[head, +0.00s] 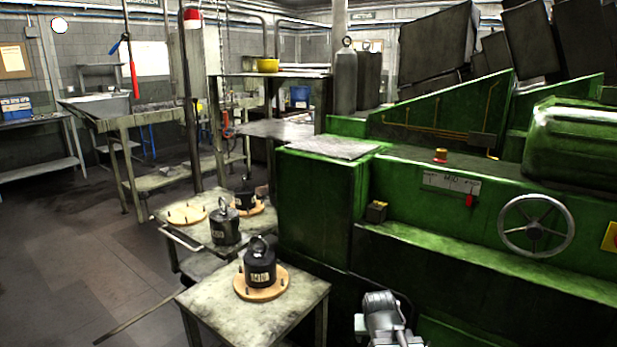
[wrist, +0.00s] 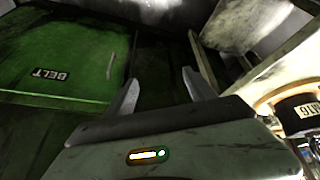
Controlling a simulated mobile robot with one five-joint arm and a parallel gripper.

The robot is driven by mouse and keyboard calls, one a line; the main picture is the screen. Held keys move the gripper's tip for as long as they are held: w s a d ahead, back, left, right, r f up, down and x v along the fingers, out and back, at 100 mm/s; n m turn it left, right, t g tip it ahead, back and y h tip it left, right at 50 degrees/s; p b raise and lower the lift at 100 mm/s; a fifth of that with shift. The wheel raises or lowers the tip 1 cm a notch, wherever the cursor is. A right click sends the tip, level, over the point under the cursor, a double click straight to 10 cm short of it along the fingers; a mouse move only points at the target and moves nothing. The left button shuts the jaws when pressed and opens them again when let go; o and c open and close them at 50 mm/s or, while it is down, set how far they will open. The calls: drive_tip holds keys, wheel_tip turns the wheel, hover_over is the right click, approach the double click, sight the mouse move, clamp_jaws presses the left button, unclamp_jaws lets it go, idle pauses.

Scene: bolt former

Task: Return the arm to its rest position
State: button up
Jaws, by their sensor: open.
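My arm shows at the bottom of the head view, low in front of the green machine (head: 322,205) and to the right of the near small table. In the wrist view my gripper (wrist: 160,85) has its two fingers apart with nothing between them. Behind the fingers is a dark area beside a green panel (wrist: 60,50) labelled BELT. In the head view the fingertips cannot be made out.
A black weight (head: 260,268) stands on a round wooden board on the near table (head: 205,300). Another weight (head: 225,228) stands on the cart behind. A handwheel (head: 536,225) juts from the machine at right. Open floor (head: 70,250) lies at left.

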drive_tip(key=s+a+f+n+g+y, duration=0.15)
drive_tip(key=s+g, duration=0.35)
drive_tip(key=s, duration=0.6)
wheel_tip(320, 180, up, 18)
drive_tip(key=p, duration=1.8)
drive_tip(key=shift+w+a+p, duration=0.25)
drive_tip(key=shift+a+p, duration=0.1)
drive_tip(key=shift+p, duration=0.05)
